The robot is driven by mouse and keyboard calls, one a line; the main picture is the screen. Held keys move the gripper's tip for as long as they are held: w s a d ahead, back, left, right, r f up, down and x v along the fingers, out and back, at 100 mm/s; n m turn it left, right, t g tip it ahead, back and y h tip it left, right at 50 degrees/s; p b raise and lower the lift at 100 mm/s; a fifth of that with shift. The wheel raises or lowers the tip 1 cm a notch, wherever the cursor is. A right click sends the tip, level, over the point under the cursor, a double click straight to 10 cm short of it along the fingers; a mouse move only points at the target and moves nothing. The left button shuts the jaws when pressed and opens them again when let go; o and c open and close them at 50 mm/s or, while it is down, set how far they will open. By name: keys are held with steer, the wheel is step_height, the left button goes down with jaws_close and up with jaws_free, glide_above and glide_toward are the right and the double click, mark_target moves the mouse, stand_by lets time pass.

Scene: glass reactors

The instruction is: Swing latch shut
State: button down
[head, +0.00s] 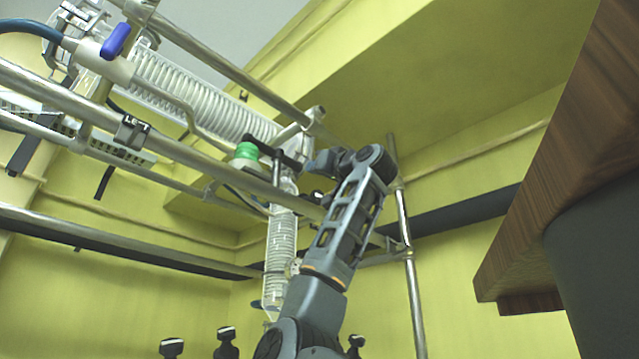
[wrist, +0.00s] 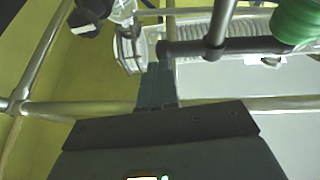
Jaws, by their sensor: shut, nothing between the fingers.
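A dark T-shaped handle (head: 277,153), which looks like the latch, sits among the glassware beside a green cap (head: 246,151). In the wrist view the dark bar (wrist: 232,46) runs to the right from just beyond my fingertips. My gripper (wrist: 158,72) is shut and empty, its fingers together near the left end of that bar. I cannot tell whether they touch it. In the head view my gripper (head: 310,166) reaches up beside the glass joint, its fingers partly hidden. How far the latch is turned cannot be told.
Metal rods (head: 200,160) of the frame cross close around my arm. A coiled glass condenser (head: 190,95) slopes above, and a vertical coil (head: 281,240) hangs below. A wooden edge (head: 560,170) stands at the right. Open space lies between it and the upright rod (head: 408,250).

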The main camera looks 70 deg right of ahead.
steer(key=b+v, duration=0.3)
steer(key=v, duration=0.7)
steer(key=shift+s+d+f+b, duration=0.2)
steer(key=shift+s+b, duration=0.15)
steer(key=shift+s, duration=0.15)
